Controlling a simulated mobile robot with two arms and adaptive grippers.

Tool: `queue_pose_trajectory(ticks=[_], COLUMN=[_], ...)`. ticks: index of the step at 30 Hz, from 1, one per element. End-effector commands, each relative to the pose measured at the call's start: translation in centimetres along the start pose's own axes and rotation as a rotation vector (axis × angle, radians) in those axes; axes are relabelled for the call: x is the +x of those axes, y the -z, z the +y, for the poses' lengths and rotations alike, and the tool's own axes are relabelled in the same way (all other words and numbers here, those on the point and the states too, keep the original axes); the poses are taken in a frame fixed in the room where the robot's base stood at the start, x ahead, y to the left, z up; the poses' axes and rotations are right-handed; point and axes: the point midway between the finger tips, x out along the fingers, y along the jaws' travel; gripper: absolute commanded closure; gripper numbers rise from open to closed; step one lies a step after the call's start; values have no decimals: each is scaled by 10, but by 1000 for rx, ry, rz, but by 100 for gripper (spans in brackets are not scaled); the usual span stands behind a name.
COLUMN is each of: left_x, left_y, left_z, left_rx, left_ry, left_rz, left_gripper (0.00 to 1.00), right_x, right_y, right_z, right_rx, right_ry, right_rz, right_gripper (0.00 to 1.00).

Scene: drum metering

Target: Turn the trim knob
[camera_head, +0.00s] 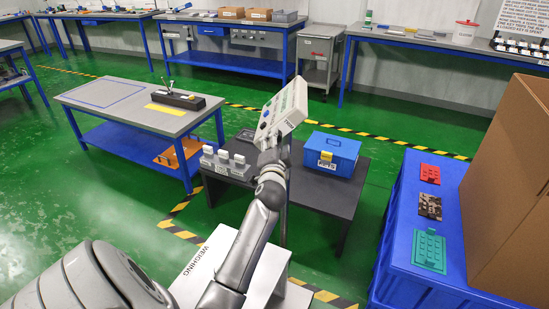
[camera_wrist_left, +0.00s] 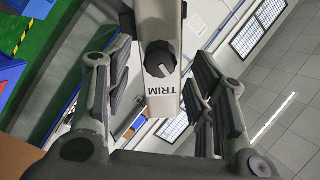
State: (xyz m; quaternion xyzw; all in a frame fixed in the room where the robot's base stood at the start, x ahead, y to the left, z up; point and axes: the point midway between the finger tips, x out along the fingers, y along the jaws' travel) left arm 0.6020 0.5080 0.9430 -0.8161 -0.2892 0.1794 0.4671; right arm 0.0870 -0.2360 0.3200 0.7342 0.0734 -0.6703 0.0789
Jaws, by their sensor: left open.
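The trim knob (camera_wrist_left: 160,58) is a round black knob on a pale panel (camera_wrist_left: 166,100) marked TRIM, in the left wrist view. My left gripper (camera_wrist_left: 161,72) is open, with one finger on each side of the knob and visible gaps between. I cannot tell how deep the fingertips reach. In the head view the control panel (camera_head: 285,110) is a tilted light box with coloured buttons on a post. My left arm reaches up to it and hides its lower end; the trim knob cannot be made out there. My right gripper is in neither view.
A dark low table (camera_head: 325,188) behind the post holds a blue box (camera_head: 331,153) and a grey block rack (camera_head: 228,166). A white weighing stand (camera_head: 215,268) is below my arm. A blue crate (camera_head: 392,250) and large cardboard box (camera_head: 515,190) stand right.

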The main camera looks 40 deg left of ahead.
Motion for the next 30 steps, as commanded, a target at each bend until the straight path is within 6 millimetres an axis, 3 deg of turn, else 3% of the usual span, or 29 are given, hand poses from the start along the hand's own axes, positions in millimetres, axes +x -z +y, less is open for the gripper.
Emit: queue_pose_trajectory(ticks=[9, 15, 30], left_x=[-61, -85, -92], left_y=[0, 0, 0], left_z=[1, 1, 0], left_rx=[-2, 0, 0], left_ry=[-2, -1, 0], left_rz=[0, 0, -1], left_gripper=[49, 49, 49], right_x=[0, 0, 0], right_y=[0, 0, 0], right_z=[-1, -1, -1], right_rx=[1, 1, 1], right_ry=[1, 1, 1], right_rz=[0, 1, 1], right_gripper=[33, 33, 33])
